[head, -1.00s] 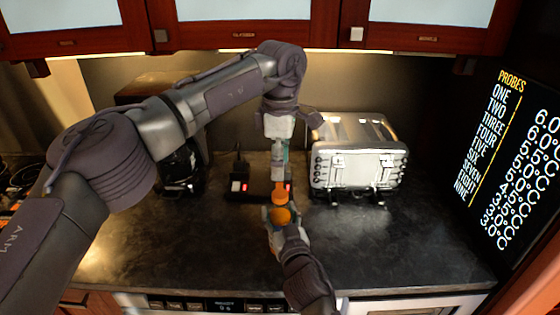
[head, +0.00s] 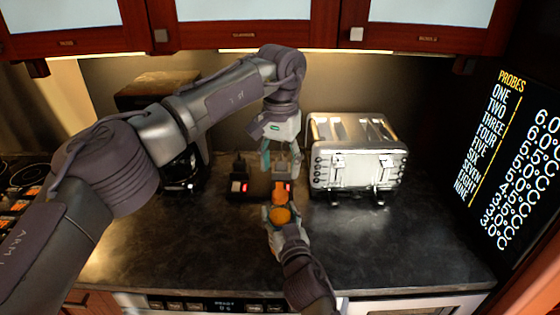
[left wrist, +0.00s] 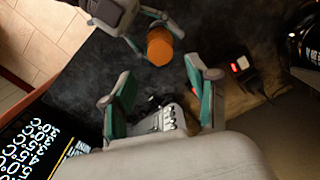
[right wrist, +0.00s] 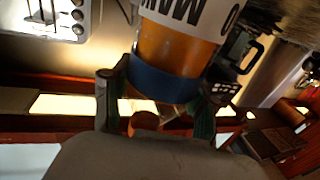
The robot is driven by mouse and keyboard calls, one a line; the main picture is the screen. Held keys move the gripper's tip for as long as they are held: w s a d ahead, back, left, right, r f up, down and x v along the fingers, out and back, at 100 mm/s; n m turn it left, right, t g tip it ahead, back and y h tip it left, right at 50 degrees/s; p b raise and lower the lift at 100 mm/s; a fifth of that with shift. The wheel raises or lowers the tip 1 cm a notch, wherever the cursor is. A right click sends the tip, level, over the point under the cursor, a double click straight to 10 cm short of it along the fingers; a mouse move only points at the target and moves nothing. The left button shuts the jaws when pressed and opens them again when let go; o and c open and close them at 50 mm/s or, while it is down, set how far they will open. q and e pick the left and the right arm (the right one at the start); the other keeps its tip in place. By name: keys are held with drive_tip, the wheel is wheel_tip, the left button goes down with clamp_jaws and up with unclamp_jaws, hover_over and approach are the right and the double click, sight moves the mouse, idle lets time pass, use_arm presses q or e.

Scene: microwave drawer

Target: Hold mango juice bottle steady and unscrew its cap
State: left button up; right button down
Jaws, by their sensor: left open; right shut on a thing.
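The mango juice bottle stands roughly upright in my right gripper (head: 280,218), which is shut on it above the counter. In the right wrist view the bottle (right wrist: 180,45) shows orange juice, a white label and a blue band between the fingers (right wrist: 160,100). Its orange cap (head: 280,192) is at the top in the head view; I cannot tell whether it is loose. My left gripper (head: 282,160) is open and empty just above the cap. In the left wrist view its fingers (left wrist: 162,100) are spread apart, with the orange cap (left wrist: 160,46) beyond them.
A silver toaster (head: 357,160) stands just right of the grippers. Cabinets (head: 240,25) hang above. The front right counter (head: 400,235) is clear.

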sight(280, 193)
use_arm(q)
wheel_tip(280, 193, down, 7)
drive_tip(key=shift+f, duration=0.2)
idle(0.3)
